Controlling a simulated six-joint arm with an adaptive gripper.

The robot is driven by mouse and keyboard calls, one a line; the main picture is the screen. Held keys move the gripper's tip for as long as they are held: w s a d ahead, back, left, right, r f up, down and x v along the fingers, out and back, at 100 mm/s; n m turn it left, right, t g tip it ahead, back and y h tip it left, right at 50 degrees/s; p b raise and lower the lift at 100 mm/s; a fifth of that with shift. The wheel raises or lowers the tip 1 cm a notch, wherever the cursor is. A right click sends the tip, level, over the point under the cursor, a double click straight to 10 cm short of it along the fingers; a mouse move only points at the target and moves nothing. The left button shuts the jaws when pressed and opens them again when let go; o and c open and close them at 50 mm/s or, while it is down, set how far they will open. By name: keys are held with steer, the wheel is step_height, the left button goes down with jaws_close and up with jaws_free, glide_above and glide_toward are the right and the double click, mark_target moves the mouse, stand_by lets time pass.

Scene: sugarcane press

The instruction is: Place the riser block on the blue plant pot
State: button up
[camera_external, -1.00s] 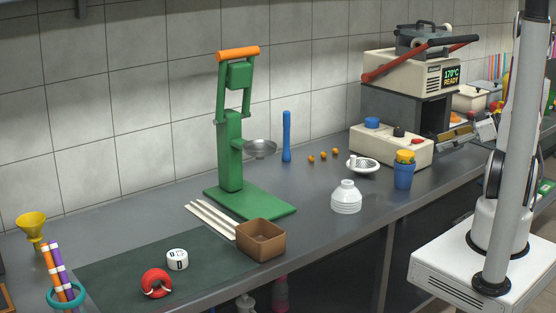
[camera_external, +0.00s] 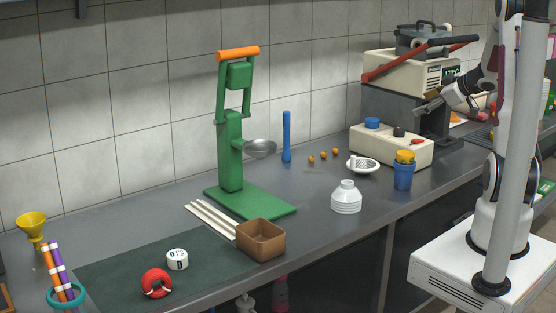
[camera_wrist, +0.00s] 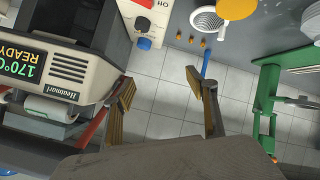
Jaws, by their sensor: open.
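The blue plant pot (camera_external: 403,176) stands upright on the counter at the right in the external view, with a yellow, ruffled piece at its top. In the wrist view a yellow round thing (camera_wrist: 237,8) shows at the top edge; the pot itself is not clear there. I cannot tell which thing is the riser block. My gripper (camera_external: 428,106) is in the air in front of the beige machine, up and to the right of the pot. In the wrist view my gripper (camera_wrist: 163,92) has its fingers wide apart with nothing between them.
The beige machine (camera_external: 408,75) with red levers stands behind the gripper. The green press (camera_external: 230,140) and brown box (camera_external: 260,240) are farther left.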

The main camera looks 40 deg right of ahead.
steer(key=s+a+r+m+g+h, duration=0.2)
steer(key=s+a+r+m+h, duration=0.25)
steer(key=a+r, duration=0.5)
steer(key=s+a+f+g+y, duration=0.2)
steer(key=s+a, duration=0.8)
steer(key=s+a+f+g+y, duration=0.2)
steer(key=s+a+f+y, duration=0.1)
steer(key=s+a, duration=0.7)
steer(key=shift+a+m, duration=0.35)
steer(key=shift+a, duration=0.05)
